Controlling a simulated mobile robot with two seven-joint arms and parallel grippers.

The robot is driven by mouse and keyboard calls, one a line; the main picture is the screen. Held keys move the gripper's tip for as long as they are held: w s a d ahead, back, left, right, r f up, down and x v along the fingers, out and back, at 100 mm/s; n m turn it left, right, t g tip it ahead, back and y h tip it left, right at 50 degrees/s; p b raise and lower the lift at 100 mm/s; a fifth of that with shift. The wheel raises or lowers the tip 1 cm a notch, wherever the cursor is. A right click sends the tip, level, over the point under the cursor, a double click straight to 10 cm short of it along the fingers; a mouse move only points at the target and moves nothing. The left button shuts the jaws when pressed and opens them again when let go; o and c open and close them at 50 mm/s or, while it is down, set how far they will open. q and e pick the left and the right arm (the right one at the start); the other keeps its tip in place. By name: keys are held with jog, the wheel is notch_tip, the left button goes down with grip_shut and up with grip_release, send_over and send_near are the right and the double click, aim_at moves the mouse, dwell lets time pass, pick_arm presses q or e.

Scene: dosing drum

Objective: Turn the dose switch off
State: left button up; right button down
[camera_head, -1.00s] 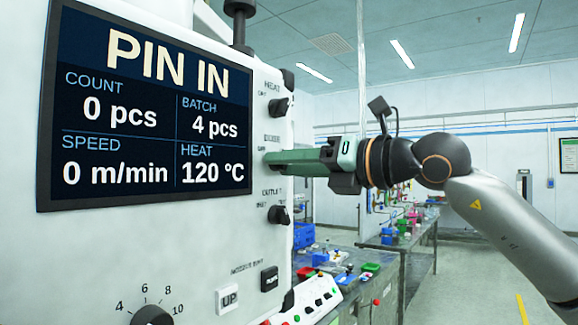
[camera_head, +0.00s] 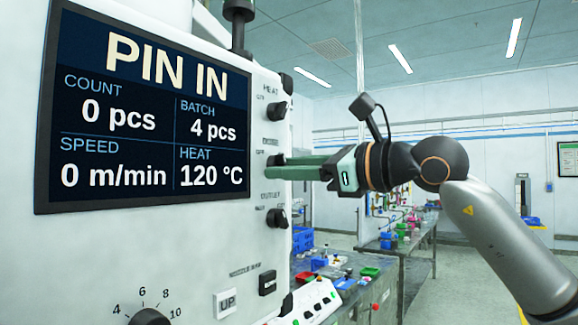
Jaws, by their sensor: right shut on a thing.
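The dose switch (camera_head: 275,160) is the middle of three black rotary switches on the right side of the white machine panel. It is mostly hidden behind the green fingers of my right gripper (camera_head: 275,168). My right gripper reaches in from the right, with its fingers shut at the switch; which way the knob points cannot be told. The display (camera_head: 150,110) reads PIN IN, count 0 pcs, batch 4 pcs, speed 0 m/min and heat 120 °C. My left gripper is not in view.
The heat switch (camera_head: 276,110) sits just above and the outlet switch (camera_head: 276,218) just below. An UP button (camera_head: 227,302), a black button (camera_head: 267,282) and a numbered dial (camera_head: 150,317) are lower. A bench (camera_head: 375,280) with small coloured items stands behind.

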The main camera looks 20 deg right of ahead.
jog(key=shift+n, duration=0.7)
jog(key=c, duration=0.5)
grip_release()
jog(key=shift+d, duration=0.1)
jog(key=b+v, duration=0.2)
jog(key=v, duration=1)
jog(key=shift+s+b, duration=0.2)
jog(key=shift+b, duration=0.2)
